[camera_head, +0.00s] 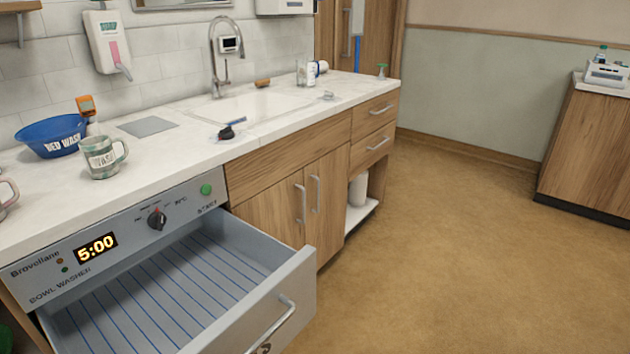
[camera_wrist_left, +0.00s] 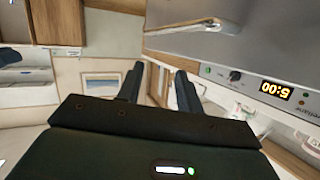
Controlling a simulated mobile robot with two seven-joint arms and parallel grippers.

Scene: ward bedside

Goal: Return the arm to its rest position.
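My left gripper (camera_wrist_left: 160,76) shows in the left wrist view. Its two dark fingers stand apart with nothing between them, so it is open and empty. The wrist picture is turned over: the bowl washer's control panel (camera_wrist_left: 262,88) with its 5:00 display appears at the right, beyond the fingers and apart from them. Neither gripper and neither arm shows in the head view. My right gripper is in neither view.
The bowl washer drawer (camera_head: 282,308) is pulled out and looks empty. On the counter (camera_head: 180,165) are a blue bowl (camera_head: 52,137), a mug (camera_head: 103,158) and a sink (camera_head: 240,103). The floor (camera_head: 440,250) to the right is clear.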

